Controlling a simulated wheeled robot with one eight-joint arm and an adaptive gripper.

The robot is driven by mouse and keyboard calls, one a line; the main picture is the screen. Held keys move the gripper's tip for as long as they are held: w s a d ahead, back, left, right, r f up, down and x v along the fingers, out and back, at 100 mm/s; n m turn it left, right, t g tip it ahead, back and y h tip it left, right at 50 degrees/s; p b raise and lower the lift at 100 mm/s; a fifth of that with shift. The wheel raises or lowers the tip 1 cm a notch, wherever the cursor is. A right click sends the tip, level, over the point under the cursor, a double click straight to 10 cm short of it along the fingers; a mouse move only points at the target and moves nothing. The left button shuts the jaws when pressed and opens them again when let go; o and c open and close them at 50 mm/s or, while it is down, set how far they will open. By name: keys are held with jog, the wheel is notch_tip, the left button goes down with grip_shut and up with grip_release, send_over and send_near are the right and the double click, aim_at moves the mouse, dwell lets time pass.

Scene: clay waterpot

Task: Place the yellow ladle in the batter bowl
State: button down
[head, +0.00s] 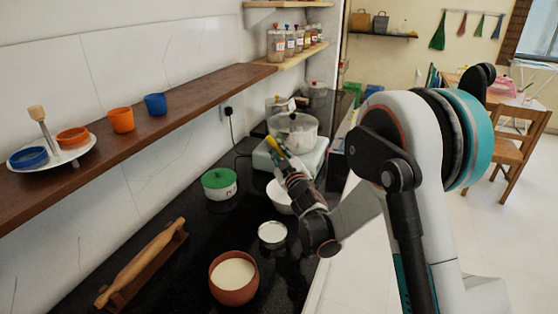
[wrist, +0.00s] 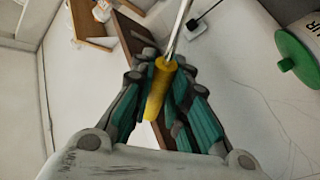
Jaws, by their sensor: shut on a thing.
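My gripper (head: 281,165) is raised above the dark counter and points up and left. It is shut on the yellow handle of the ladle (head: 274,146). In the wrist view the gripper (wrist: 160,75) closes around the yellow handle (wrist: 157,95), and a metal shaft runs up out of the picture. The ladle's bowl end is not visible. A terracotta bowl (head: 229,291) with a pale cream filling stands on the near counter, below the gripper and apart from it. A white bowl (head: 277,198) is partly hidden behind my arm. Neither bowl is labelled as the batter bowl.
A green-lidded pot (head: 219,183) is left of the gripper. A wooden shelf (head: 185,100) runs along the wall.

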jog(key=shift+f, duration=1.15)
jog(key=shift+f+b, duration=0.4)
jog(key=shift+b, duration=0.15)
jog(key=shift+f, duration=0.2)
jog(key=c, duration=1.6)
grip_release()
jog(key=shift+o, duration=0.2)
jog(key=shift+r, duration=0.1)
